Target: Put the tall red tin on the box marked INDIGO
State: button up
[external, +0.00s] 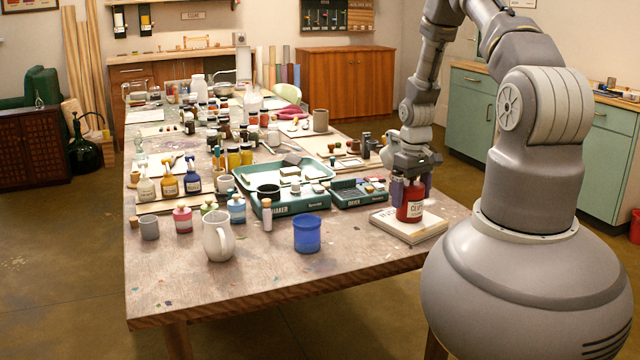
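A red tin (411,208) with a pale label stands upright at the right front of the table. Its bottom is on or just above a flat, pale box (432,229); I cannot tell if they touch. My gripper (412,187) points down, with a finger on each side of the tin's upper part, and looks shut on it.
A blue cup (307,234) and a white jug (218,238) stand left of the box. Teal trays (300,206) lie behind them. Several bottles and jars crowd the table's left and back. The table's front strip (250,282) is clear.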

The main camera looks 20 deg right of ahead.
jog(key=shift+o, duration=0.2)
jog(key=shift+r, duration=0.1)
notch_tip(320, 180, up, 12)
jog(key=p, duration=0.3)
jog(key=shift+r, duration=0.1)
jog(key=w+a+r+t, duration=0.1)
jog(key=w+r+t, duration=0.25)
jog(key=r, duration=0.85)
jog(key=w+a+r+m+t+h, duration=0.15)
jog(key=w+r, duration=0.25)
jog(key=r, duration=0.7)
jog(key=w+a+r+t+y, duration=0.1)
jog(key=w+r+t, duration=0.25)
jog(key=r, duration=0.85)
jog(key=s+a+r+t, duration=0.2)
jog(key=s+r, duration=0.2)
jog(key=r, duration=0.7)
jog(key=s+a+r+t, duration=0.1)
jog(key=s+r, duration=0.4)
jog(key=r, duration=0.7)
jog(key=s+a+r+t, duration=0.2)
jog(key=s+r+t, duration=0.2)
jog(key=r, duration=0.7)
jog(key=shift+s+a+r+m, duration=0.2)
jog(key=shift+s+a+m, duration=0.15)
jog(key=shift+s, duration=0.1)
